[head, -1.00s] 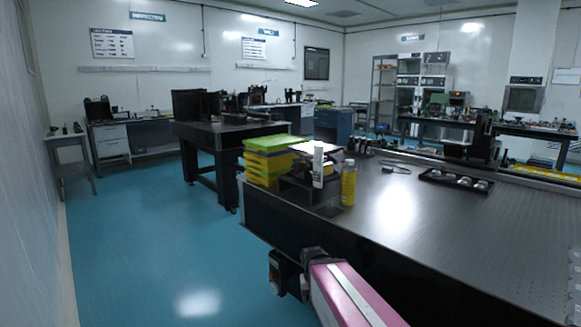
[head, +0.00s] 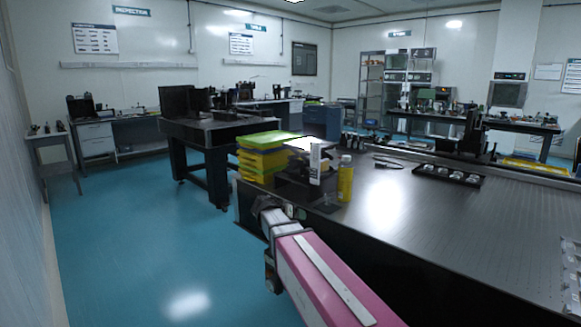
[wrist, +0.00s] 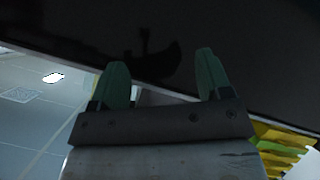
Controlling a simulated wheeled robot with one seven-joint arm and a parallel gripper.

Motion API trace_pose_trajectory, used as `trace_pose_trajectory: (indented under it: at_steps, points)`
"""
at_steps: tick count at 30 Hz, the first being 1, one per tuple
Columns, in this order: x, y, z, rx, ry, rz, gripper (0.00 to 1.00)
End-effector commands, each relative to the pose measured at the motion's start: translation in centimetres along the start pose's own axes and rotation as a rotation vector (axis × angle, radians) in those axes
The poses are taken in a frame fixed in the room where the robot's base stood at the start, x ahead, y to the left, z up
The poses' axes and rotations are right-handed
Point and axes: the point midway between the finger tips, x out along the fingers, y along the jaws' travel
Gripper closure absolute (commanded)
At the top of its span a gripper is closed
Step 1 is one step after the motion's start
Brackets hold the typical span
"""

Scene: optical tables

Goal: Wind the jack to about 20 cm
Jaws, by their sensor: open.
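The jack (head: 292,177) appears as a dark low stand at the near left corner of the black optical table, with a bright white top plate (head: 304,144). A white upright piece (head: 315,165) stands at its front right. Its winding knob cannot be made out. My gripper (head: 262,203) is at the end of my pink arm, just off the table's left corner, below and left of the jack. In the wrist view, its two green fingers (wrist: 162,82) are apart with nothing between them. A dark surface with a gripper-like shadow or reflection fills the view beyond them.
Stacked yellow and green boxes (head: 261,158) stand left of the jack, and a yellow bottle (head: 345,180) right of it. A black tray (head: 447,175) lies farther back. The optical table (head: 400,215) is clear at centre. Blue floor (head: 130,230) is open at left.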

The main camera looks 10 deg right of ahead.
Motion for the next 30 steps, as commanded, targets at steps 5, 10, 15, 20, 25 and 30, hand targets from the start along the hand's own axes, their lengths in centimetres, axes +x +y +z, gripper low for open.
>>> trace_pose_trajectory:
  at_steps: [5,10,15,20,25,30]
  points:
    - [-5.0,-1.5,-9.8,0.178,0.273,0.082,0.29]
    - [-9.4,-1.8,-15.5,0.306,0.467,0.112,0.29]
    - [-11.0,-1.7,-17.5,0.353,0.538,0.116,0.29]
    - [-9.7,-1.3,-18.3,0.355,0.541,0.118,0.29]
    - [-7.1,-0.8,-19.7,0.354,0.539,0.119,0.29]
    - [-4.6,-0.2,-21.1,0.353,0.538,0.118,0.29]
